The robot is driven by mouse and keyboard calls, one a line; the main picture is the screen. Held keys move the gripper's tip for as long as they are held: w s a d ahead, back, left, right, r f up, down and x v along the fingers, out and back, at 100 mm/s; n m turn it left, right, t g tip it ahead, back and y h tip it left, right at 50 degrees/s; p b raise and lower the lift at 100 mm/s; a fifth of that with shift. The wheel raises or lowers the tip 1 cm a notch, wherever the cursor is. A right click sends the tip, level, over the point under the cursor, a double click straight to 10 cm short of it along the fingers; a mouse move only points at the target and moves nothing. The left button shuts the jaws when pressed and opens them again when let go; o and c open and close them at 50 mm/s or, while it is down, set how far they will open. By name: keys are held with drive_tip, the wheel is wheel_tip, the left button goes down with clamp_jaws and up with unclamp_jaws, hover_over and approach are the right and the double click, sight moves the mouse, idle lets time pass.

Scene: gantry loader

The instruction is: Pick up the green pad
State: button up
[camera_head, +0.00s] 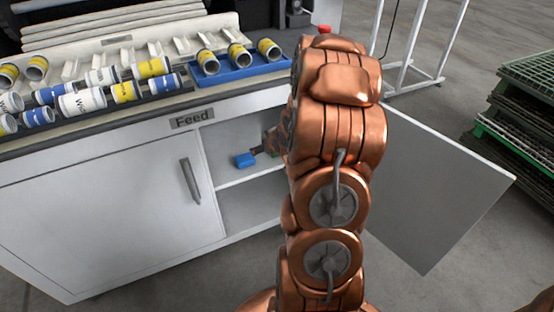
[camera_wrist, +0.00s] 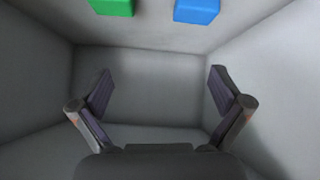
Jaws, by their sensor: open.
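The green pad (camera_wrist: 112,6) shows at the top edge of the wrist view, left of centre, partly cut off by the frame. It lies on a pale surface inside the cabinet. The pad is apart from the fingers, beyond the left finger in the wrist view.
A blue block (camera_wrist: 197,10) lies to the right of the green pad; it also shows on the cabinet shelf in the head view (camera_head: 245,160). Cabinet walls close in on both sides. The open door (camera_head: 435,185) stands right of my arm. A blue tray (camera_head: 232,74) with cans is on top.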

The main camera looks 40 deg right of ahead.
drive_tip(key=d+f+m+t+h+b, duration=0.15)
drive_tip(key=d+f+t+b, duration=0.35)
drive_tip(key=d+f, duration=0.5)
drive_tip(key=shift+g, duration=0.6)
drive_tip(key=shift+a+b+x, duration=0.2)
drive_tip(key=shift+b+x, duration=0.15)
drive_tip(key=shift+x, duration=0.8)
drive_tip(key=shift+a+b+x, duration=0.15)
drive_tip(key=shift+b+x, duration=0.25)
drive_tip(key=shift+x, duration=0.7)
drive_tip(key=shift+a+b+x, duration=0.2)
drive_tip(key=shift+b+x, duration=0.15)
drive_tip(key=shift+x, duration=0.8)
drive_tip(key=shift+w+f, duration=0.1)
drive_tip(key=c, duration=1)
